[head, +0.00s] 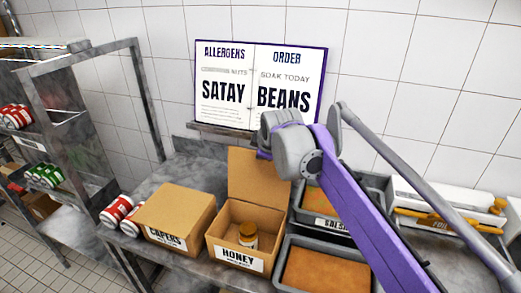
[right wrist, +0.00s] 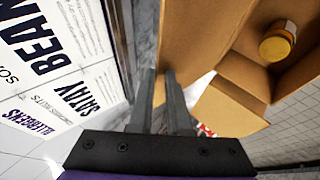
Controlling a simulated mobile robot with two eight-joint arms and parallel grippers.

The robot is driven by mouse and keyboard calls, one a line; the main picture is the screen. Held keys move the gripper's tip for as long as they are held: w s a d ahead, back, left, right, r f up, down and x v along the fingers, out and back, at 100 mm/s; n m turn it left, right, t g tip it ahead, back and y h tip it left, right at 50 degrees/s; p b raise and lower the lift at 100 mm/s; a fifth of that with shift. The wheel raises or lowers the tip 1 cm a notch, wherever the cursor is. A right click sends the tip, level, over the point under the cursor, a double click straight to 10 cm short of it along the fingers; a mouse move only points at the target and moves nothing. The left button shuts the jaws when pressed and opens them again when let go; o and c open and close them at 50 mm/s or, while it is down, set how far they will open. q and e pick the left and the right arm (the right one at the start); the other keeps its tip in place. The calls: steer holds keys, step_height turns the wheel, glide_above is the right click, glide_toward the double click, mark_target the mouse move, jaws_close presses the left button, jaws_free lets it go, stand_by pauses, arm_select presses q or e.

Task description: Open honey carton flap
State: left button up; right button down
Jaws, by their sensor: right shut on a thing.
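The honey carton (head: 215,248) stands on the steel counter with its HONEY label facing front. Its large back flap (head: 252,177) stands upright and the top is open. A jar with an amber lid (head: 248,229) is inside; it also shows in the right wrist view (right wrist: 276,45). My right arm reaches in from the lower right, its wrist at the flap's upper right corner. In the right wrist view my right gripper (right wrist: 162,74) is shut on the edge of the flap (right wrist: 190,40). The fingertips are mostly hidden in the head view. My left gripper is not in view.
A closed capers carton (head: 178,212) stands left of the honey carton, with red cans (head: 118,210) beside it. Metal trays (head: 325,282) of food lie to the right. An open purple-edged board (head: 260,85) stands behind against the tiled wall.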

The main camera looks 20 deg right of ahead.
steer(key=shift+w+d+f+g, duration=0.2)
steer(key=shift+w+d+g, duration=0.1)
steer(key=shift+w, duration=0.1)
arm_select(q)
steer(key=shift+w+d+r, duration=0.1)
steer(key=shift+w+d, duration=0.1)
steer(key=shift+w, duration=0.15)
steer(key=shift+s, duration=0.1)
arm_select(e)
steer(key=shift+s, duration=0.15)
steer(key=c, duration=1)
jaws_free()
steer(key=shift+f, duration=0.1)
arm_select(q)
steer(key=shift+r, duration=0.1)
arm_select(e)
steer(key=v, duration=1)
steer(key=shift+s+d+r, duration=0.1)
steer(key=shift+s+r, duration=0.05)
steer(key=shift+r, duration=0.2)
